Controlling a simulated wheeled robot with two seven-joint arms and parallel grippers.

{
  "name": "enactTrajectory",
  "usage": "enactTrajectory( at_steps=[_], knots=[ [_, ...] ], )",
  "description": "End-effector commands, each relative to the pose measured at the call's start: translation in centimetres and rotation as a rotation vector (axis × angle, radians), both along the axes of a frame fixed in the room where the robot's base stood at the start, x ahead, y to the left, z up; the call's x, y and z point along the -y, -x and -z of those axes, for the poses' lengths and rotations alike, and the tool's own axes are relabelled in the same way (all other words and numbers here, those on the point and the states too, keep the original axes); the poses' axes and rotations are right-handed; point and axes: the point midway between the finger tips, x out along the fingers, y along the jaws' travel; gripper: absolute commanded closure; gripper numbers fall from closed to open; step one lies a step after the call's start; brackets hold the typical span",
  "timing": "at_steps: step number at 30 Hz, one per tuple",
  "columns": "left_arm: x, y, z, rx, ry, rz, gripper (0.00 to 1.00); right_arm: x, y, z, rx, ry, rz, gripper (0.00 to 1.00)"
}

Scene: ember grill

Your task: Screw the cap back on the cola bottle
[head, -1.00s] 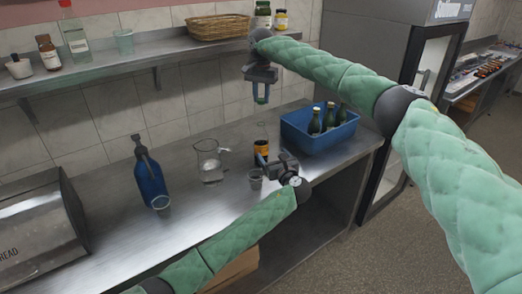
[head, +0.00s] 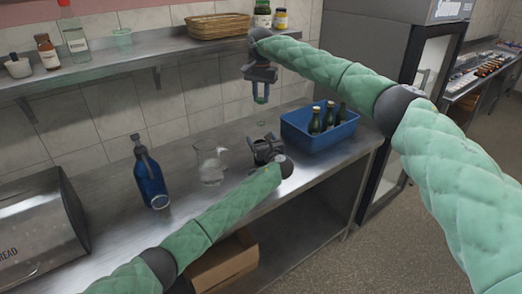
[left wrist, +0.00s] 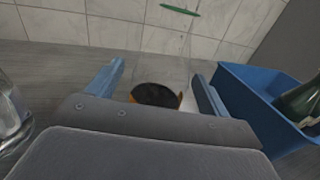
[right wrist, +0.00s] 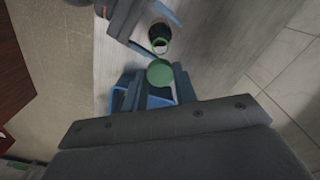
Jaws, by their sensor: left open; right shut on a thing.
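The cola bottle shows in the left wrist view as a dark, orange-labelled body (left wrist: 157,95) with a clear upper part, between the fingers of my open left gripper (left wrist: 160,82). In the head view my left gripper (head: 267,148) hides most of the bottle; a little of its clear top (head: 261,127) shows above. My right gripper (head: 261,98) is above it, shut on the green cap (right wrist: 160,72). In the right wrist view the bottle (right wrist: 160,40) shows beyond the cap. The cap is apart from the bottle. Left finger contact cannot be told.
A blue crate (head: 320,142) with several green bottles stands right of the bottle. A clear jug (head: 211,165) and a blue spray bottle (head: 150,180) stand left on the steel counter. A shelf (head: 120,62) with jars and a basket (head: 218,27) runs behind.

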Motion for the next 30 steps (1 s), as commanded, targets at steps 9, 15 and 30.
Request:
enactTrajectory(
  at_steps=[9, 15, 30],
  knots=[
    [0.0, -0.1, 0.0, 0.0, 0.0, 0.0, 0.28, 0.0, 0.0, 0.0, 0.0, 0.0, 0.0, 0.93],
    [0.0, 0.0, 0.0, 0.0, 0.0, 0.0, 0.67, 0.0, 0.0, 0.0, 0.0, 0.0, 0.0, 0.93],
    [0.0, 0.0, 0.0, -0.001, 0.0, 0.0, 0.87, 0.1, 0.1, 3.3, -0.001, 0.0, 0.0, 0.93]
  ],
)
